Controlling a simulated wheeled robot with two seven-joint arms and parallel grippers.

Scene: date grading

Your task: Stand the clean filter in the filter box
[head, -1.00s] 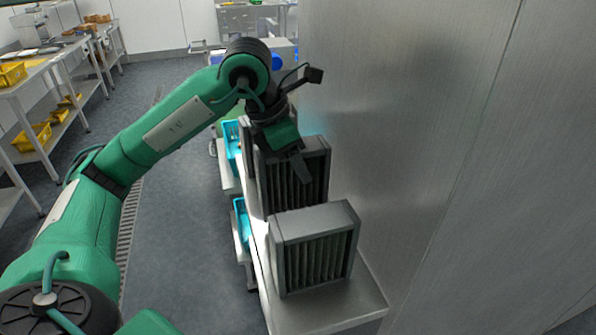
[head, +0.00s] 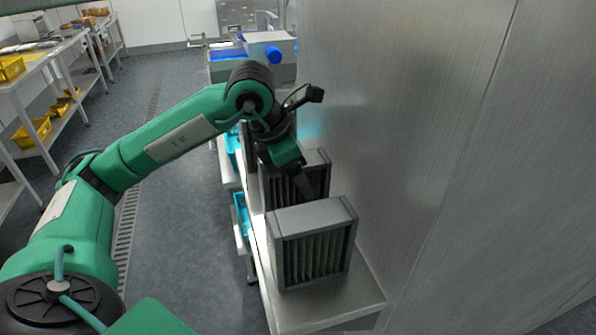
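A grey-framed pleated filter (head: 315,250) stands upright at the near end of a narrow pale metal ledge (head: 325,308). A second, darker pleated filter (head: 320,160) stands just behind it, partly hidden by my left gripper. I cannot tell from this view which one is clean, and I cannot make out a filter box for certain. Contact and finger opening are unclear. My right gripper is not in view.
A tall metal wall (head: 400,130) rises right beside the ledge. Shelving with yellow bins (head: 32,132) stands at the far left. The floor between is open. A sink unit with a blue item (head: 273,54) is at the back.

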